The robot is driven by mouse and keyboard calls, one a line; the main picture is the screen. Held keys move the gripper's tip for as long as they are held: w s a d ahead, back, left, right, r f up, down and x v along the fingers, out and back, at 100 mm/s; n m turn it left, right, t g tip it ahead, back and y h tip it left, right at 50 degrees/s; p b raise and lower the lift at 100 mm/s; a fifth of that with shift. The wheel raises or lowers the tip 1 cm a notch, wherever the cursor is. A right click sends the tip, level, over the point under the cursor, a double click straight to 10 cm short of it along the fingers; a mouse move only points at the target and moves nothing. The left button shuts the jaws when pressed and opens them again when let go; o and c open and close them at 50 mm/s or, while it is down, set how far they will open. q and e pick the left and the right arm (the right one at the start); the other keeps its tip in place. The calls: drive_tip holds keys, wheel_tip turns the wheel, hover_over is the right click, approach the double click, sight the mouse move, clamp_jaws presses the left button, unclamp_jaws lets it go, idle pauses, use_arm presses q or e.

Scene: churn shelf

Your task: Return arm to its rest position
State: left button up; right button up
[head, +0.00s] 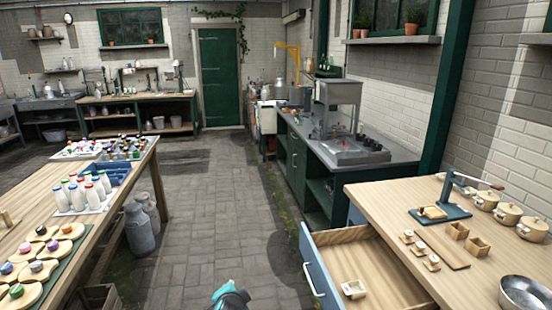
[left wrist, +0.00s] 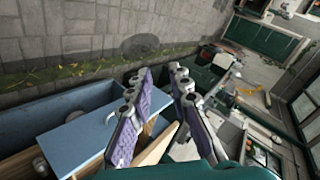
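My left gripper (left wrist: 163,72) shows in the left wrist view. Its two fingers with purple pads stand apart, with nothing held between them. A blue-fronted drawer (left wrist: 78,132) lies behind and to the left of the fingers in that view. In the head view, a teal and dark piece of one of my arms shows at the bottom edge, left of the pulled-out drawer (head: 318,272); I cannot tell its fingers there. A small pale wooden piece (head: 353,289) lies in the drawer. My right gripper is not seen.
The wooden counter (head: 385,190) at right holds a blue-based press (head: 440,212), several lidded pots (head: 508,215), small wooden boxes and a metal bowl (head: 525,293). The left table (head: 100,225) carries bottles and boards. Milk churns (head: 139,232) stand beside it. The paved aisle (head: 205,190) between is clear.

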use_arm(q)
drive_tip(key=s+a+n+g, duration=0.1)
drive_tip(key=s+a+n, duration=0.2)
drive_tip(key=s, duration=0.8)
drive_tip(key=s+a+n+g+h, duration=0.1)
drive_tip(key=s+a+n+g, duration=0.1)
drive_tip(key=s+n, duration=0.5)
drive_tip(key=shift+s+a+f, duration=0.45)
drive_tip(key=shift+s+a, duration=0.05)
drive_tip(key=shift+s, duration=1.35)
